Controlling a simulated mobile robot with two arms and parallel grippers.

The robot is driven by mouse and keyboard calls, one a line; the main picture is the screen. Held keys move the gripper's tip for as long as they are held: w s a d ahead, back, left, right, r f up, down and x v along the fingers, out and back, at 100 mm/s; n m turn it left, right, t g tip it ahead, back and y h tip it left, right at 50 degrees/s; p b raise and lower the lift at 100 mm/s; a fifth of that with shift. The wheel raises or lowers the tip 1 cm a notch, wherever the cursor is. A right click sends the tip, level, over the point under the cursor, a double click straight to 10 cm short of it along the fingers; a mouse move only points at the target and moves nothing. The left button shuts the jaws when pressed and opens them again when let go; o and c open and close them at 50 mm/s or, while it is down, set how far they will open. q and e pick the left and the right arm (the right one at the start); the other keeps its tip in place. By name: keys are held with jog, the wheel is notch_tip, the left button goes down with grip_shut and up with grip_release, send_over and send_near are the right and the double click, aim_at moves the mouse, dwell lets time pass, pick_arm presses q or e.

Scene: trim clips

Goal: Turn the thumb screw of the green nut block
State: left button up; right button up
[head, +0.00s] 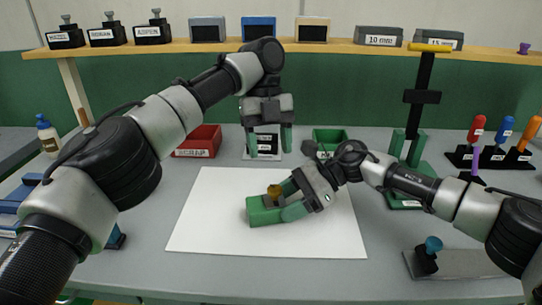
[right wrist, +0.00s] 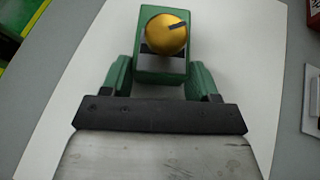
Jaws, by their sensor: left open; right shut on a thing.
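The green nut block (head: 262,213) lies on the white sheet. Its gold thumb screw (head: 273,191) stands up from the top, and in the right wrist view the screw (right wrist: 163,36) has a dark mark pointing to the upper right. My right gripper (head: 287,203) is shut on the near end of the block, with one green finger along each side. In the right wrist view the block (right wrist: 160,79) sits between the fingers and the screw is clear of them. My left gripper (head: 269,146) is open and empty, above and behind the block, pointing down.
A red bin (head: 199,140) and a green bin (head: 329,138) stand behind the white sheet (head: 216,231). A black post with a yellow handle (head: 429,47) and several colored-handled tools stand right. A blue-knobbed fixture (head: 431,248) sits at front right. The sheet's left part is clear.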

aim_at(274, 188)
dwell(0.3)
pick_arm(q)
jog(key=n+t, duration=0.1)
jog(key=n, duration=0.2)
jog(key=s+n, duration=0.1)
jog(key=n, duration=0.2)
jog(key=s+n+t, duration=0.1)
jog(key=n, duration=0.3)
jog(key=shift+s+r+t+y, duration=0.2)
jog(key=shift+t+y, duration=0.1)
jog(key=shift+y, duration=0.1)
jog(key=n, duration=0.2)
jog(key=s+n+t, duration=0.1)
jog(key=shift+r+n, duration=0.25)
jog(key=shift+n, duration=0.15)
jog(key=s+r+n+t+h, duration=0.15)
jog(key=s+n+t, duration=0.35)
jog(key=n, duration=0.9)
jog(key=x, duration=0.7)
jog(key=a+x, duration=0.1)
jog(key=x, duration=0.2)
jog(key=shift+w+f, duration=0.15)
jog(key=shift+w, duration=0.25)
